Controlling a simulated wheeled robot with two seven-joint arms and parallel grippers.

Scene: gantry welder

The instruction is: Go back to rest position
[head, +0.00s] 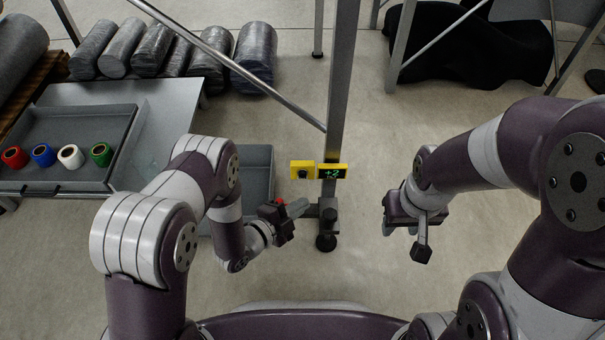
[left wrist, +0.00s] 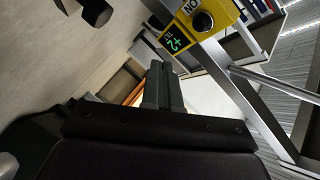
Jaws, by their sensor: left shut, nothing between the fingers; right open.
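My left gripper (head: 297,208) is low in front of the metal post, its fingers shut and empty. Its closed fingers also show in the left wrist view (left wrist: 163,86). My right gripper (head: 405,238) is open and empty over bare floor, to the right of the post. A yellow box with a dark round knob or button (head: 302,170) sits at the post, left of a yellow-framed display (head: 332,171) reading +2 in green. The left wrist view shows the yellow box (left wrist: 213,14) and the display (left wrist: 176,43) beyond the fingers.
The metal post (head: 342,80) stands between my grippers. A grey bin (head: 258,165) is partly hidden behind my left arm. At left, a table holds a tray (head: 75,120) with red, blue, white and green rolls. Wrapped cylinders (head: 255,65) lie behind.

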